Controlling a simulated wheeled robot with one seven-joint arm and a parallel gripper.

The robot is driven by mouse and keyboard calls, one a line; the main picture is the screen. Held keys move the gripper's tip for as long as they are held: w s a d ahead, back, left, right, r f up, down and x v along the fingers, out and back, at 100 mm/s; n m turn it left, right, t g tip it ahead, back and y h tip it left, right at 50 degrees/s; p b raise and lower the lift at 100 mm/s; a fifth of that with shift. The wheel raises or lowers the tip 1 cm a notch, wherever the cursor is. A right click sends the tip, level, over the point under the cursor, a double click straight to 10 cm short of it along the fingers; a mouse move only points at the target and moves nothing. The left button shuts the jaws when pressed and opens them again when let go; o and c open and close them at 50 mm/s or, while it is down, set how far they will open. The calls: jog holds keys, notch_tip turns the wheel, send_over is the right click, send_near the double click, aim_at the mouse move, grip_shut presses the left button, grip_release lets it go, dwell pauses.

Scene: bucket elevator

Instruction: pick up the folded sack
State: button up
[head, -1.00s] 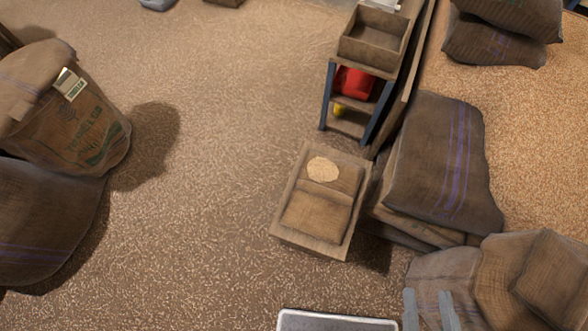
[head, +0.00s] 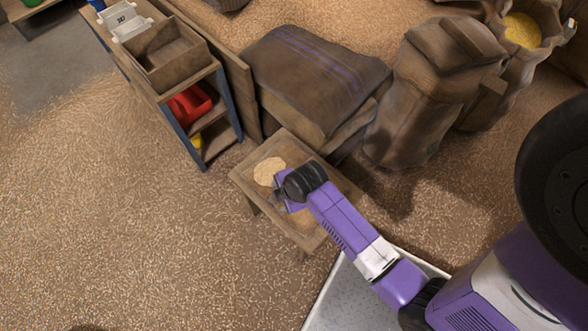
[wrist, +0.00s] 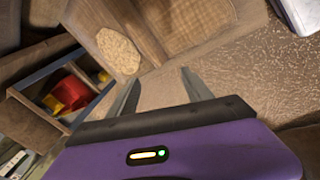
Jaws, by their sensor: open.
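The folded sack (wrist: 190,22) is a small brown woven pad in the wrist view, lying in a low wooden tray-topped stand (wrist: 222,48). A pale round patch of grain (wrist: 118,50) is beside it in the same tray. The pale patch (head: 268,171) shows there. My gripper (head: 277,203) is over the stand. In the wrist view its two fingers (wrist: 160,90) are apart and empty, with the sack beyond them.
A shelf (head: 215,85) with an open wooden box (head: 165,60) and a red item (head: 190,104) stands behind the stand at left. Stacked sacks (head: 310,75) lie close behind it. Upright sacks (head: 415,100) stand to the right. The floor at left is clear.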

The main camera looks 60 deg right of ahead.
jog(key=d, duration=0.2)
jog(key=w+d+f+n+g+b, duration=0.1)
jog(key=d, duration=0.1)
jog(key=w+d+f+n+g, duration=0.1)
jog(key=d, duration=0.1)
jog(key=shift+d, duration=0.1)
jog(key=d, duration=0.1)
jog(key=d+n+g+b, duration=0.1)
jog(key=d, duration=0.1)
jog(key=d+n+g, duration=0.1)
jog(key=d, duration=0.1)
jog(key=shift+s+y+b, duration=0.3)
jog(key=shift+b, duration=0.05)
jog(key=f, duration=0.3)
jog(key=f+b, duration=0.1)
jog(key=f, duration=0.3)
jog(key=shift+w+a+f, duration=0.15)
jog(key=shift+w+f, duration=0.05)
grip_shut()
